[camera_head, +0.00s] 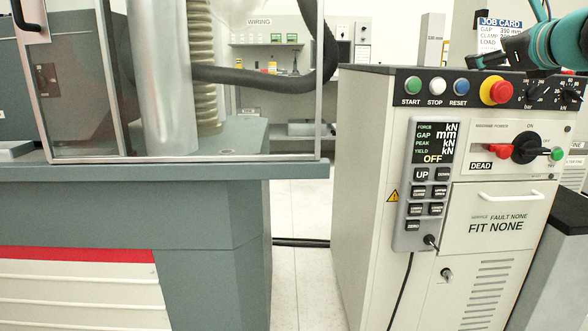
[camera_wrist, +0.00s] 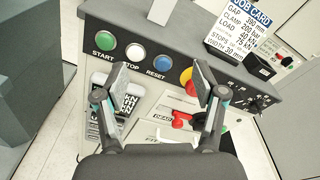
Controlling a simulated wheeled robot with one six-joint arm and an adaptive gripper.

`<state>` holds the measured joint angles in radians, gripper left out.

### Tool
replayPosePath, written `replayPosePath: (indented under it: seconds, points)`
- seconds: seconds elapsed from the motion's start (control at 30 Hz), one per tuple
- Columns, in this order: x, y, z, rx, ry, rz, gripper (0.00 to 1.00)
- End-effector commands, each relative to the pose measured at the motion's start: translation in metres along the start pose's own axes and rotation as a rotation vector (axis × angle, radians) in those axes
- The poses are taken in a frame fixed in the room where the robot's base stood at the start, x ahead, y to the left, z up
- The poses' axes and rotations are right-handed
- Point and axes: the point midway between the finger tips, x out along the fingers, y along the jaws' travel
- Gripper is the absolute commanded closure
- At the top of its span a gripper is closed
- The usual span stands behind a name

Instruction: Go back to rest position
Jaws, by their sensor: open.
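My gripper (camera_wrist: 157,98) is open and empty in the wrist view, its two fingers apart over the front of the control cabinet. In the head view my teal and black arm end (camera_head: 545,45) shows at the upper right, above the cabinet's button panel; its fingertips are hard to make out there. The control cabinet (camera_head: 345,170) carries a green START button (camera_head: 412,85), a white STOP button (camera_head: 437,86), a blue RESET button (camera_head: 461,86) and a red emergency stop (camera_head: 497,91). A red and black power switch (camera_head: 526,148) sits below, beside a DEAD label.
A grey machine with a clear guard door (camera_head: 210,100) stands at the left. A hand pendant (camera_head: 425,185) reading OFF hangs on the cabinet front. A job card (camera_wrist: 240,30) stands on the cabinet top. A floor gap (camera_head: 297,270) with a black cable separates machine and cabinet.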

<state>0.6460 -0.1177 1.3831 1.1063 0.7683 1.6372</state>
Motion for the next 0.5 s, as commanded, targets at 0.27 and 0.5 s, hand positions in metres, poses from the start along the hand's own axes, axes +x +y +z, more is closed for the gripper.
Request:
replayPosePath:
  seconds: [0.27, 0.5]
  points:
    - [0.002, 0.041, -0.099, -0.548, 0.214, 0.154, 0.30]
    - [-0.032, 0.130, -0.178, -1.168, 0.303, 0.512, 0.30]
